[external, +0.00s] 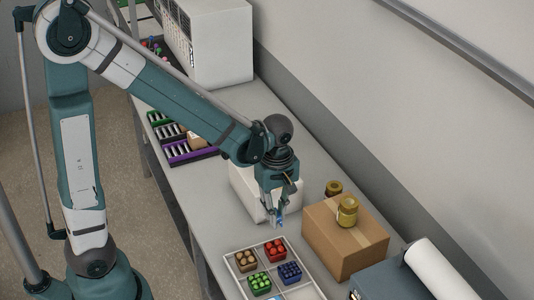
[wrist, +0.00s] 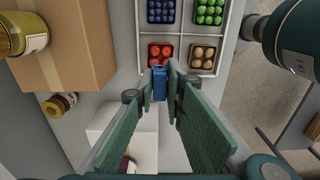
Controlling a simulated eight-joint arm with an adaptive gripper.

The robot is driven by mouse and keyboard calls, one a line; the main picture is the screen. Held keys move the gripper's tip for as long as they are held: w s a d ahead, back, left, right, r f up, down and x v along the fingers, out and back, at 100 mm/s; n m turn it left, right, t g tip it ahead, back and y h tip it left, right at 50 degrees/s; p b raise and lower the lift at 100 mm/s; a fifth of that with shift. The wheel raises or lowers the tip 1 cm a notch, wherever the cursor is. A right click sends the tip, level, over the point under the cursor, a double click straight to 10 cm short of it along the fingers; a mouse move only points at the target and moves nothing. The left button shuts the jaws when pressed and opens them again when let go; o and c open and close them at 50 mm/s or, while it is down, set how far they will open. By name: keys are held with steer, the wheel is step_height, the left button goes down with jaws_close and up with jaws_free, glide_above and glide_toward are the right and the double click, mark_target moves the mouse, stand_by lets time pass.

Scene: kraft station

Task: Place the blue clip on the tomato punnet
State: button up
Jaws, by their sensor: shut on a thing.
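My gripper (external: 279,216) is shut on the blue clip (wrist: 159,83) and holds it above the bench, short of the white divided tray. The clip also shows in the external view (external: 279,222) as a small blue piece at the fingertips. The tomato punnet (external: 275,250) holds red tomatoes in the tray compartment nearest the wall and my gripper. In the wrist view the tomato punnet (wrist: 160,53) lies just beyond the clip, whose top end overlaps its lower edge in the picture. I cannot tell the height between them.
The tray (external: 233,272) also holds a brown-item punnet (external: 245,261), a green punnet (external: 260,284) and a dark blue punnet (external: 290,272). A cardboard box (external: 345,240) with a jar (external: 347,210) stands close to the right. A white box (external: 246,196) is behind my gripper.

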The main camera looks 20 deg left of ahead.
steer(key=shift+f, duration=0.1)
glide_above(275, 247)
steer(key=shift+f, duration=2.85)
steer(key=shift+f, duration=0.1)
steer(key=shift+f, duration=1.95)
steer(key=shift+f, duration=0.1)
steer(key=o, duration=0.3)
steer(key=shift+b, duration=0.35)
steer(key=o, duration=0.4)
